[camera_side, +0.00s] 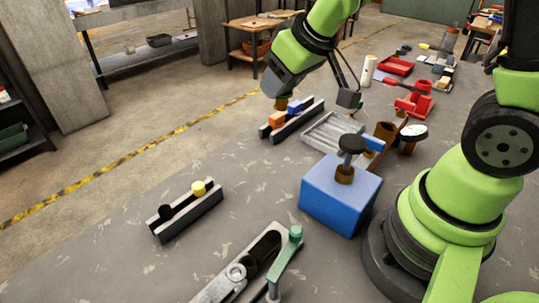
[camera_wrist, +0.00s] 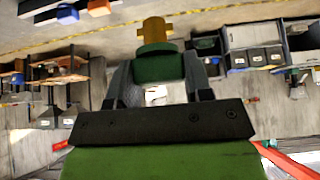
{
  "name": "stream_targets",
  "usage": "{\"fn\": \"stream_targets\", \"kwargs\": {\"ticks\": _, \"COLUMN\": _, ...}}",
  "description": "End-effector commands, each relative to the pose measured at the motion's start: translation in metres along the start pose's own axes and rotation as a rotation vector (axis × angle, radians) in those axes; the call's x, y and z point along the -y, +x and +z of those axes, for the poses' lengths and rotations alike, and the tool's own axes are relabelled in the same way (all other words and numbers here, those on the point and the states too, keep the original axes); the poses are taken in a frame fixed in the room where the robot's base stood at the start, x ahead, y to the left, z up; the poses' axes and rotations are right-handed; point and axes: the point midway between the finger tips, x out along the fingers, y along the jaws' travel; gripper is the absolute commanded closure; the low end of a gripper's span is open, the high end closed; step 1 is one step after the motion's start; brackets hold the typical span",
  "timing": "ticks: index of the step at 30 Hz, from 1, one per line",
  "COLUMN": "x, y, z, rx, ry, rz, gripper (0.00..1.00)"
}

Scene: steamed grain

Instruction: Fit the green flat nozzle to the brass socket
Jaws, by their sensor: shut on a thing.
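My gripper (camera_wrist: 158,82) is shut on the green nozzle (camera_wrist: 157,68), which shows between the fingers in the wrist view. A brass-coloured end (camera_wrist: 155,34) sticks out beyond its green part. In the side view my gripper (camera_side: 283,88) is at the top middle, by the far black rack, and the brass end (camera_side: 281,103) shows below it; the green part is hidden there. The brass socket (camera_side: 344,174) stands on top of a blue block (camera_side: 335,200), right of and nearer than my gripper. A black round-topped piece (camera_side: 351,143) stands upright at the socket, apparently in it.
The far black rack (camera_side: 307,118) holds an orange piece (camera_side: 277,118) and a blue piece (camera_side: 295,107). A nearer rack (camera_side: 187,218) holds black and yellow-topped pieces. A grey tray (camera_side: 332,130) lies behind the blue block. A green-topped lever fixture (camera_side: 285,262) stands in front.

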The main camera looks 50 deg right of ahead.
Motion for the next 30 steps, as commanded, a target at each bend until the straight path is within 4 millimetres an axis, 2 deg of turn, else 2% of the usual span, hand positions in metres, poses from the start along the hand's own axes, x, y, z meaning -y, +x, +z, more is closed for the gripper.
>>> {"fn": "stream_targets", "kwargs": {"ticks": 6, "x": 0.001, "y": 0.011, "z": 0.032, "rx": 0.007, "ry": 0.002, "rz": 0.000, "gripper": 0.78}}
{"fn": "stream_targets", "kwargs": {"ticks": 10, "x": -0.001, "y": 0.014, "z": 0.040, "rx": 0.004, "ry": 0.013, "rz": 0.006, "gripper": 0.78}}
{"fn": "stream_targets", "kwargs": {"ticks": 17, "x": -0.013, "y": 0.017, "z": 0.033, "rx": 0.000, "ry": 0.094, "rz": 0.058, "gripper": 0.78}}
{"fn": "stream_targets", "kwargs": {"ticks": 30, "x": -0.048, "y": 0.021, "z": 0.019, "rx": 0.000, "ry": 0.300, "rz": 0.190, "gripper": 0.78}}
